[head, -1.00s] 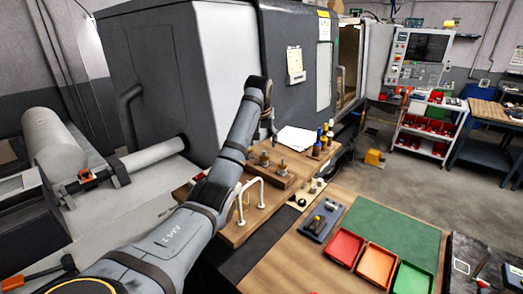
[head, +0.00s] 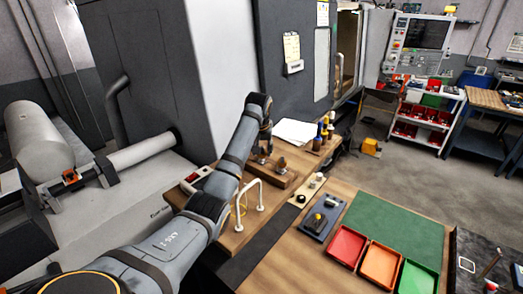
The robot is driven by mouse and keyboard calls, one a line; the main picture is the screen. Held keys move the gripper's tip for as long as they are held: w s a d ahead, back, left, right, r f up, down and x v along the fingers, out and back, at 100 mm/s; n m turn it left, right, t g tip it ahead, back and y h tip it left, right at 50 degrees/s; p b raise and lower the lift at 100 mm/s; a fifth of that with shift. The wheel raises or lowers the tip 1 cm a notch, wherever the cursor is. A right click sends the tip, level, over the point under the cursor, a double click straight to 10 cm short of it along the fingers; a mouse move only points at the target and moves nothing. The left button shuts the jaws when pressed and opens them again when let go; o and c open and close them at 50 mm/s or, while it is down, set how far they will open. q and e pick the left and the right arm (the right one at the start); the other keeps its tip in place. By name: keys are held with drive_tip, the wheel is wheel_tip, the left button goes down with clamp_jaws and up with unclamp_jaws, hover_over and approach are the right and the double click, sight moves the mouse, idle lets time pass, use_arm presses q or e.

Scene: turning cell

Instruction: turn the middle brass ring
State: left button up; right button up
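A dark wooden block (head: 277,176) lies on the wooden bench by the grey machine and carries small brownish metal pieces. One piece (head: 281,164) shows clear of my arm; another is beside my gripper, partly hidden. Which one is the middle brass ring I cannot tell. A thin yellow loop (head: 242,204) stands beside a white arched frame (head: 261,196), partly behind my forearm. My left gripper (head: 267,143) points down over the left part of the block, close to the pieces there. Its fingers are too small and dark to read, and contact cannot be told. My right gripper is out of view.
Dark-handled tools (head: 320,138) stand at the bench's back right, near white paper (head: 296,131). On the front table are a blue-grey tray (head: 321,221), a green mat (head: 395,231), and red (head: 347,246), orange (head: 380,264) and green (head: 417,279) bins. The mat is clear.

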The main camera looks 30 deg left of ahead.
use_arm(q)
drive_tip(key=c, duration=0.3)
drive_tip(key=shift+a+m, duration=0.1)
drive_tip(key=shift+m, duration=0.7)
drive_tip(key=m, duration=0.1)
drive_tip(key=m+h, duration=0.1)
drive_tip(key=m, duration=0.1)
drive_tip(key=shift+s+a+t+h, duration=0.1)
drive_tip(key=shift+a+t+h, duration=0.1)
drive_tip(key=shift+t+h, duration=0.15)
drive_tip(key=shift+a+m+h, duration=0.15)
drive_tip(key=shift+m+h, duration=0.4)
drive_tip(key=shift+m, duration=0.95)
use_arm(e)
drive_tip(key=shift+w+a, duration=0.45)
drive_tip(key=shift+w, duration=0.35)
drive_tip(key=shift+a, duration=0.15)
use_arm(q)
drive_tip(key=o, duration=1.1)
drive_tip(key=shift+o, duration=0.3)
drive_tip(key=shift+r, duration=0.1)
